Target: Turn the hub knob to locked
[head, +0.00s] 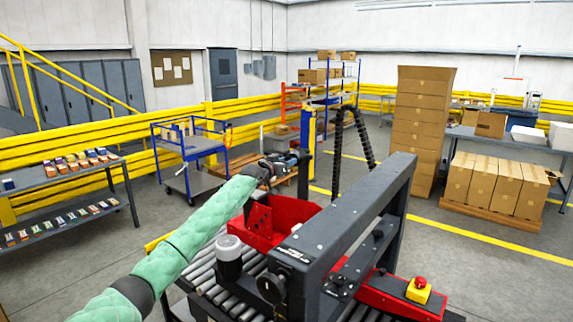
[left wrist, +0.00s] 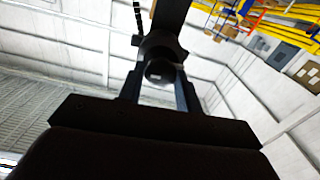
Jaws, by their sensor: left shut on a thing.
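My left gripper (head: 297,157) is at the end of the green-sleeved arm, beyond the red part of the machine and beside an upright post (head: 309,142). In the left wrist view, a dark round knob (left wrist: 160,70) sits between the two fingers of my left gripper (left wrist: 160,88), which is shut on it. The knob is in front of a dark post-like part (left wrist: 172,18). In the head view the gripper hides the knob, and I cannot read its lock position. My right gripper is in neither view.
The machine's dark crossbar (head: 340,225) and red guard (head: 262,222) stand close to my arm, above rollers (head: 207,275). A blue cart (head: 190,146) stands behind on the left. Stacked boxes (head: 420,115) stand on the right.

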